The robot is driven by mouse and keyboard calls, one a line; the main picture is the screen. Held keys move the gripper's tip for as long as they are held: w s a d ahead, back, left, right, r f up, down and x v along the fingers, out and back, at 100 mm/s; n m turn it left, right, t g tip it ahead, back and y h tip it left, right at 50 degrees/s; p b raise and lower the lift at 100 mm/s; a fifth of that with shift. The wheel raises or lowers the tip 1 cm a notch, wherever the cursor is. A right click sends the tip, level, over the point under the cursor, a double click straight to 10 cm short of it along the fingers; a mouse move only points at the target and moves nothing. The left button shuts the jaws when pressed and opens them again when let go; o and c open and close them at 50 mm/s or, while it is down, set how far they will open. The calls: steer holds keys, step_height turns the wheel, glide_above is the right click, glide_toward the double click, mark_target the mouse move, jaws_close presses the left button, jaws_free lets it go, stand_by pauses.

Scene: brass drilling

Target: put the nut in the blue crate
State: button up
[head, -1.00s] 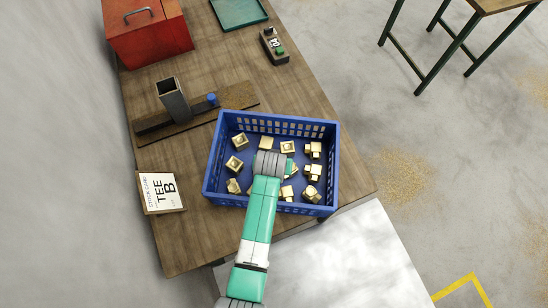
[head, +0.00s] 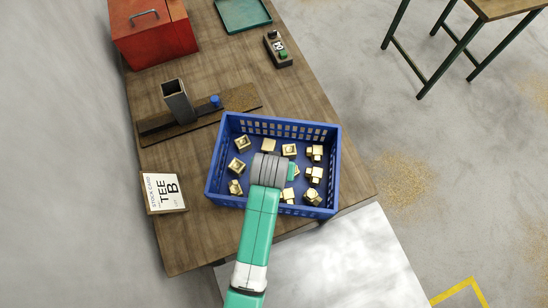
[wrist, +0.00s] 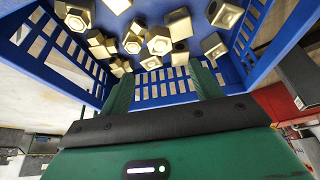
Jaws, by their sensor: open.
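The blue crate (head: 222,199) stands on the wooden bench and holds several brass pieces (head: 241,143). In the wrist view its slotted blue wall (wrist: 152,92) lies beyond the fingers. One hexagonal brass piece with a round opening (wrist: 159,40) looks like a nut; another similar one (wrist: 225,14) lies to its right. I cannot tell which piece is the task's nut, and I see none outside the crate. My gripper (wrist: 163,82) is open, with nothing visible between its two green fingers. In the head view it is over the crate, its fingertips hidden under my wrist.
A stock card reading TEE B (head: 163,192) stands left of the crate. Behind the crate are a fixture with an upright square tube (head: 178,103), a red toolbox (head: 155,35), a control box (head: 279,49) and a green tray (head: 240,14). Bare bench lies between them.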

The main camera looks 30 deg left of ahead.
steer(key=shift+v, duration=0.9)
